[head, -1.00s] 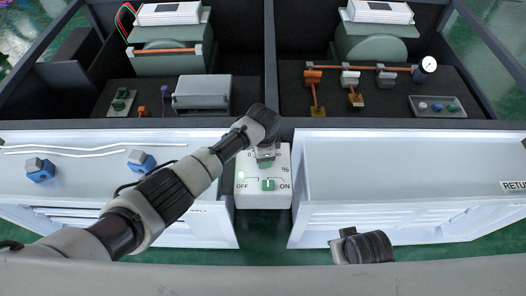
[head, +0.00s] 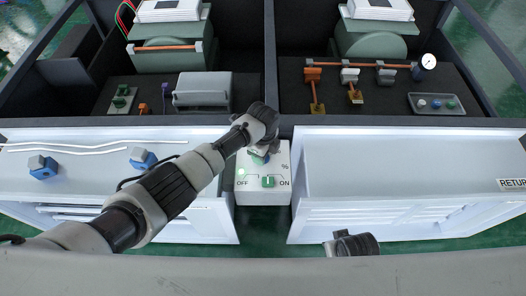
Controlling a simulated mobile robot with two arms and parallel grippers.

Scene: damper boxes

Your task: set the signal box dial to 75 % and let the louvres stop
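The signal box (head: 264,196) is a small white box between two white housings. Its front shows OFF and ON labels, a green switch (head: 268,182), a lit green lamp (head: 241,172) and a % mark. My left gripper (head: 261,154) is over the upper part of the box, at the dial (head: 260,159), of which only a green bit shows. The wrist hides the fingers and the dial's scale, so its setting and the grip cannot be read. My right gripper (head: 352,243) is low in the view, away from the box; its fingers are not clear.
The left white housing (head: 200,206) carries two blue-grey actuators (head: 43,167) and white rods. The right white housing (head: 400,160) bears a RETURN label. Behind are dark bays with a grey case (head: 202,92), valves on a copper pipe, a gauge (head: 428,61) and a button panel (head: 437,104).

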